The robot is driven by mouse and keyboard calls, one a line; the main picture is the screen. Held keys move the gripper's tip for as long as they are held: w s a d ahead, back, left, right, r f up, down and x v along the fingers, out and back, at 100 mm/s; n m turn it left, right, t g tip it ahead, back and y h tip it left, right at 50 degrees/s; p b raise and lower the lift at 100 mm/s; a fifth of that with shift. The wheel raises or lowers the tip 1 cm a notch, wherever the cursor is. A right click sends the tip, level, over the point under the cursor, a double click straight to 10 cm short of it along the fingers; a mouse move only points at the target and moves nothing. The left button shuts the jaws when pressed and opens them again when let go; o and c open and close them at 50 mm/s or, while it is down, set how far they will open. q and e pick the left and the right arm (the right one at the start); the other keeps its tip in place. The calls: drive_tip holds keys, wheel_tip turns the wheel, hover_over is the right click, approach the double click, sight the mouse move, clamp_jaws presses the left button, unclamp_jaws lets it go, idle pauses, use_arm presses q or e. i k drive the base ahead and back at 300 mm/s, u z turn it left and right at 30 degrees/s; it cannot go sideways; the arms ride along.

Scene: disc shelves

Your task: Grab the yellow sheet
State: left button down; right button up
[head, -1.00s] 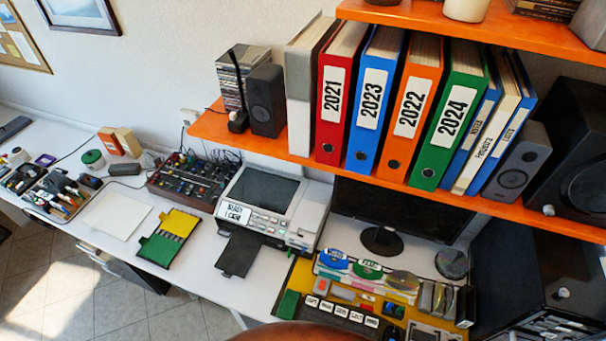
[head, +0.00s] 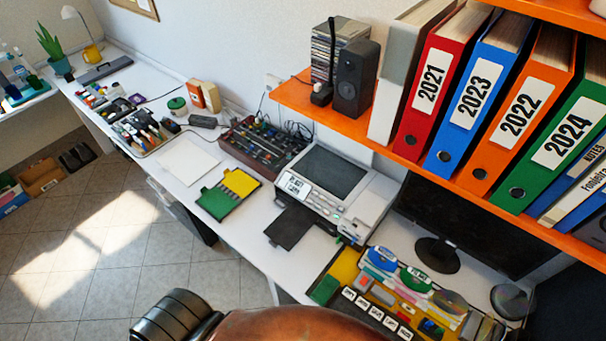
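A flat yellow piece (head: 240,182) lies on the white desk, joined edge to edge with a green piece (head: 214,203) in a dark-edged folder shape. I cannot tell whether the yellow part is a separate sheet. A second yellow surface (head: 346,266) shows under the desk organizer, mostly covered by items. Neither of my grippers is in view; only a dark ribbed part and a copper-coloured part of my body show at the bottom edge.
A white sheet (head: 188,160) lies left of the folder. A printer (head: 335,180) and a mixer board (head: 265,143) stand to its right and behind. An orange shelf (head: 390,150) with binders (head: 470,95) overhangs the right side.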

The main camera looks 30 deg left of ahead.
sight(241, 183)
drive_tip(key=u, duration=1.75)
drive_tip(key=k, duration=0.5)
drive_tip(key=u, duration=1.4)
drive_tip(key=i, duration=3.15)
drive_tip(key=z, duration=1.7)
